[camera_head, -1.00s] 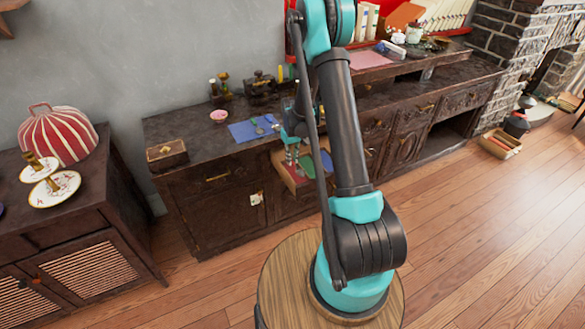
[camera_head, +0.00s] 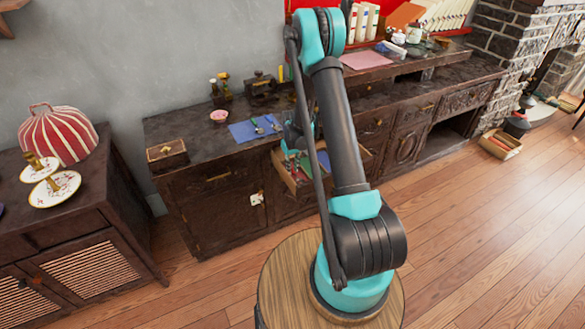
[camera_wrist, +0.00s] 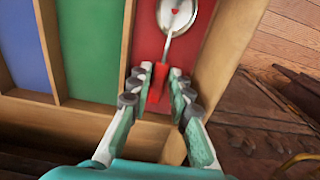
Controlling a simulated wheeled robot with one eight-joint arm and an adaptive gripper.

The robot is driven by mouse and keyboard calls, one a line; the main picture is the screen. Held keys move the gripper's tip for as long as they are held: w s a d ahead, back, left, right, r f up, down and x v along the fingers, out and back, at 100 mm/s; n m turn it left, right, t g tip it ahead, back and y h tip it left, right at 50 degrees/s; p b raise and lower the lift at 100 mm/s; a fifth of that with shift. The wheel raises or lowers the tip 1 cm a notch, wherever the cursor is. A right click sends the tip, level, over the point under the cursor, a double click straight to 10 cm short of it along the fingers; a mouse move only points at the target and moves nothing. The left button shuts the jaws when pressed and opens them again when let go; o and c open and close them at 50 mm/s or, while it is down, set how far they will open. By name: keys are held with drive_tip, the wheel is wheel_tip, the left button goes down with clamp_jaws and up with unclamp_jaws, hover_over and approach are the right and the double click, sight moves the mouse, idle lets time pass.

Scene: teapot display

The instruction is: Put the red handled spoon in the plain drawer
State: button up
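The red handled spoon (camera_wrist: 157,88) shows in the wrist view with its silver bowl towards the top, over the red-lined compartment. An open wooden drawer (camera_wrist: 226,55) has blue, green and red linings split by wooden dividers. It also shows in the head view (camera_head: 284,176), pulled out of the dark cabinet and partly hidden by my arm. My gripper (camera_wrist: 160,76) is down at the red compartment, its fingertips closed on the red handle from both sides. Whether the spoon touches the lining is unclear. In the head view my gripper is mostly hidden behind my arm.
A blue mat (camera_head: 238,133) with a blue handled utensil (camera_head: 257,126) and a green handled one (camera_head: 272,124) lies on the countertop just behind the drawer. A pink bowl (camera_head: 219,116) and a small wooden box (camera_head: 167,154) stand to its left.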

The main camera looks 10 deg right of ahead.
sight(293, 171)
drive_tip(key=shift+o, duration=1.2)
drive_tip(key=shift+r, duration=0.1)
wheel_tip(293, 171, up, 12)
drive_tip(key=s+d+r+m+t, duration=0.2)
drive_tip(key=s+r, duration=0.8)
drive_tip(key=s, duration=0.3)
drive_tip(key=s+d+m+t, duration=0.1)
drive_tip(key=s+d+t, duration=0.1)
drive_tip(key=s, duration=1.5)
drive_tip(key=shift+s+r+m, duration=0.25)
drive_tip(key=shift+r+m, duration=0.05)
drive_tip(key=shift+r, duration=0.1)
